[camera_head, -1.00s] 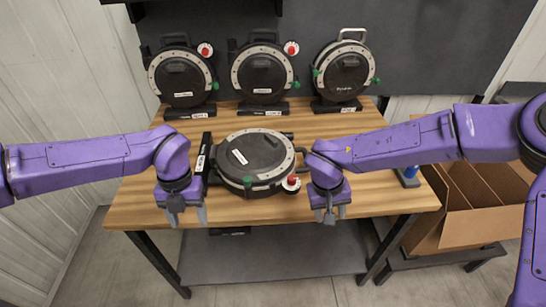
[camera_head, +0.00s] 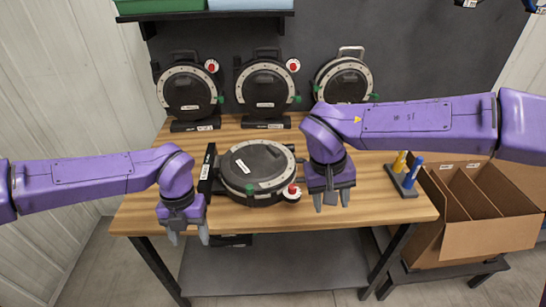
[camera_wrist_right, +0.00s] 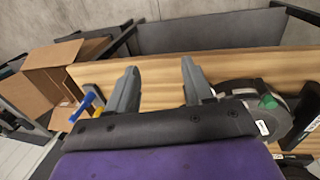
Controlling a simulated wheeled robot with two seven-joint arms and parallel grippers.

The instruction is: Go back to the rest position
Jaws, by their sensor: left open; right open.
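My left gripper (camera_head: 188,238) is open and empty, pointing down in front of the table's left front edge. My right gripper (camera_head: 331,200) is open and empty, above the table's front part, just right of the seed meter (camera_head: 258,168) that lies flat on the table. In the right wrist view my right gripper's two fingers (camera_wrist_right: 158,92) stand apart with nothing between them. The seed meter (camera_wrist_right: 262,104) shows there to the right of the fingers, partly hidden. It is a dark round disc housing with a pale rim, a red-and-white knob and a green knob.
Several more seed meters (camera_head: 190,92) stand upright along the table's back. A wooden table (camera_head: 235,134) carries them. A black holder with blue and yellow tools (camera_head: 409,178) sits at the table's right. An open cardboard box (camera_head: 490,240) stands to the right, with dividers inside.

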